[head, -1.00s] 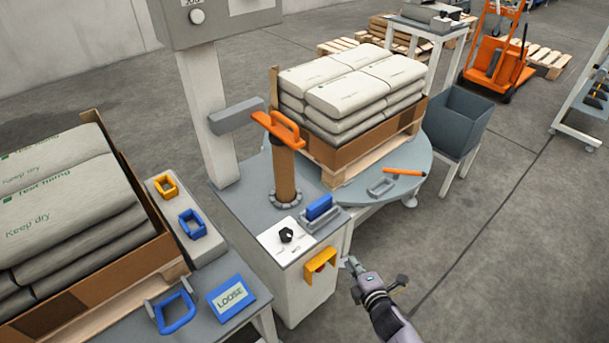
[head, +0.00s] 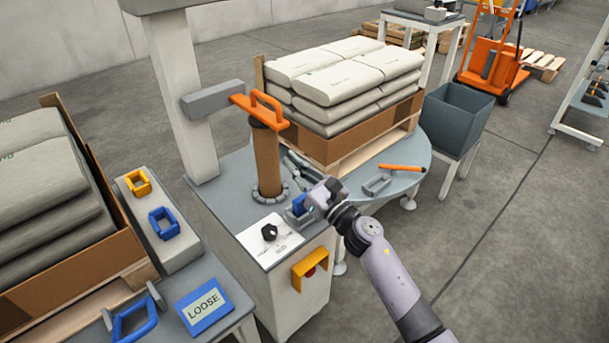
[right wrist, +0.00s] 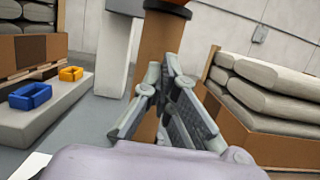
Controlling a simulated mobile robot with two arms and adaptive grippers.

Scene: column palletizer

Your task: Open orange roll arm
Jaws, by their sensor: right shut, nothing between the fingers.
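The orange roll arm (head: 258,110), with a raised orange handle, sits on top of an upright brown roll (head: 267,160) on the grey machine cabinet. In the right wrist view only a sliver of orange shows at the top edge, above the brown roll (right wrist: 165,38). My right gripper (head: 289,160) is shut and empty, to the right of the roll and below the orange arm. Its fingers (right wrist: 162,72) overlap the roll in the right wrist view; I cannot tell whether they touch it. My left gripper is not in view.
A grey block (head: 213,99) juts from the white post beside the orange arm. Stacked sacks (head: 345,75) in a cardboard tray stand close behind on the round table (head: 425,160). A black knob (head: 269,232) and an orange guard (head: 312,268) are on the cabinet.

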